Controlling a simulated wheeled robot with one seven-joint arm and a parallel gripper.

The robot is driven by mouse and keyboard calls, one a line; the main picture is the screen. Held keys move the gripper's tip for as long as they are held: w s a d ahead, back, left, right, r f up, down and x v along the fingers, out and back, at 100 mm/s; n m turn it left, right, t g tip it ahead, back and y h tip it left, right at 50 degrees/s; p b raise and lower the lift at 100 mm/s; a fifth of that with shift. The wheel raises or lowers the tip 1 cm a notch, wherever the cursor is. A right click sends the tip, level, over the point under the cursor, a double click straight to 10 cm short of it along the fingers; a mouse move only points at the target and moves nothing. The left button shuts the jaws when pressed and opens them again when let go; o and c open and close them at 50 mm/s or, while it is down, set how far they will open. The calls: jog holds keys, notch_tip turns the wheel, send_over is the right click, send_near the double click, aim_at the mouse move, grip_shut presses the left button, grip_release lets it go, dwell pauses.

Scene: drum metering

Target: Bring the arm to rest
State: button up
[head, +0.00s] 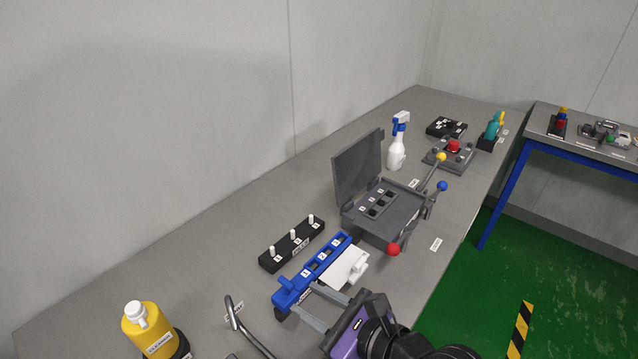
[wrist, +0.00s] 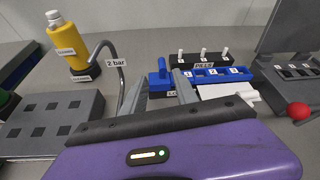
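My gripper (head: 305,299) has a purple body and two grey fingers set well apart. It is low in the head view, in front of the blue slide unit (head: 318,268) with its numbered slots. The fingers are open, and I see nothing gripped between them. In the wrist view my gripper (wrist: 161,72) points towards the blue upright handle (wrist: 159,76) at the unit's left end. The handle shows between the fingertips there, but it looks beyond them; I cannot tell the exact gap. A white block (head: 343,268) sits at the unit's near side.
A bent grey pipe (head: 240,323) labelled "2 bar" and a yellow cleaner bottle (head: 148,330) stand left of my gripper. A black peg rack (head: 292,244) is behind the blue unit. An open grey case (head: 378,232) with a red knob (head: 393,249) is to the right.

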jog(key=w+d+r+n+t+h, duration=0.25)
jog(key=d+r+n+t, duration=0.2)
jog(key=n, duration=0.25)
jog(key=s+d+f+n+t+h, duration=0.35)
jog(key=s+d+n+h, duration=0.25)
jog(key=s+d+n, duration=0.6)
jog(key=s+d+f+n+g+h, duration=0.1)
jog(key=s+d+n, duration=0.1)
jog(key=s, duration=0.9)
jog(key=s+d+f+n+g, duration=0.1)
jog(key=s+d+n, duration=0.2)
jog(key=s, duration=0.7)
jog(key=shift+s+d+h, duration=0.25)
jog(key=shift+s+h, duration=0.1)
jog(key=shift+s, duration=0.05)
jog(key=shift+c, duration=0.2)
